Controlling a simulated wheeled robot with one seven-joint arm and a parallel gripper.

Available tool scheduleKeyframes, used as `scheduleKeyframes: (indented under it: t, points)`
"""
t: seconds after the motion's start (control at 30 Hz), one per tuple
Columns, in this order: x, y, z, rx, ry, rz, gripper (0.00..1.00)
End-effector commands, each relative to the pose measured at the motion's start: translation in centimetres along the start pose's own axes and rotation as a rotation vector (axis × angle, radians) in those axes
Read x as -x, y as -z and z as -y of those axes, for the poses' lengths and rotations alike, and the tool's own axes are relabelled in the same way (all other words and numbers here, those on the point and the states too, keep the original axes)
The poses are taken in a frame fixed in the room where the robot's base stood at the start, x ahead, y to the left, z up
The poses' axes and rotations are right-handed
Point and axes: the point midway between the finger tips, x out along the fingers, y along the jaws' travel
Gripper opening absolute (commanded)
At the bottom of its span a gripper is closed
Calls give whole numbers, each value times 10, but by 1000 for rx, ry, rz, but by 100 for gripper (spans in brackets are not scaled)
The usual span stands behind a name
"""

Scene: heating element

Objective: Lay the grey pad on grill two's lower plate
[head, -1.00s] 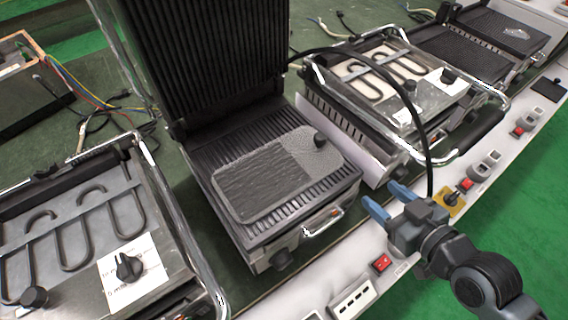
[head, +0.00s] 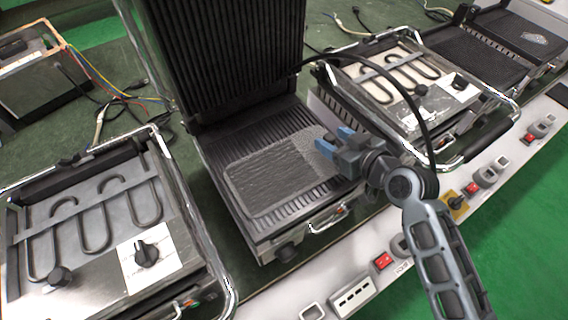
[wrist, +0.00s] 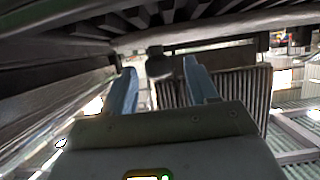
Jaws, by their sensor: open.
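The grey pad (head: 268,175) lies flat on the ribbed lower plate (head: 312,203) of the open middle grill, whose ribbed lid (head: 228,60) stands raised behind. My gripper (head: 337,141) is at the pad's right end, its blue fingers open. The fingers hide the dark knob at that end of the pad in the head view. In the wrist view my open fingers (wrist: 160,68) have a dark round knob (wrist: 160,63) between or just beyond them. I cannot tell whether they touch it. No grill number is readable.
Left stands a grill with bare heating coils (head: 95,215) and a knob. Right of the middle grill is another with bare coils (head: 385,75), with a black cable arching over it. A dark-plated grill (head: 470,55) is at the far right. Switches line the white front edge (head: 400,240).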

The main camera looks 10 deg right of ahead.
Motion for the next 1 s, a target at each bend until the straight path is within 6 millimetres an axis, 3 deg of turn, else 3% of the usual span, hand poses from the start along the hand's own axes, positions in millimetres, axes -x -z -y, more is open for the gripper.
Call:
scheduleKeyframes:
  t: [0.13, 0.43, 1.0]
  points:
    - [-18, 1, 0, -2, -1, -1, 58]
    - [-22, 0, -1, 0, -2, -1, 58]
    - [-21, 0, -1, 0, -2, -1, 4]
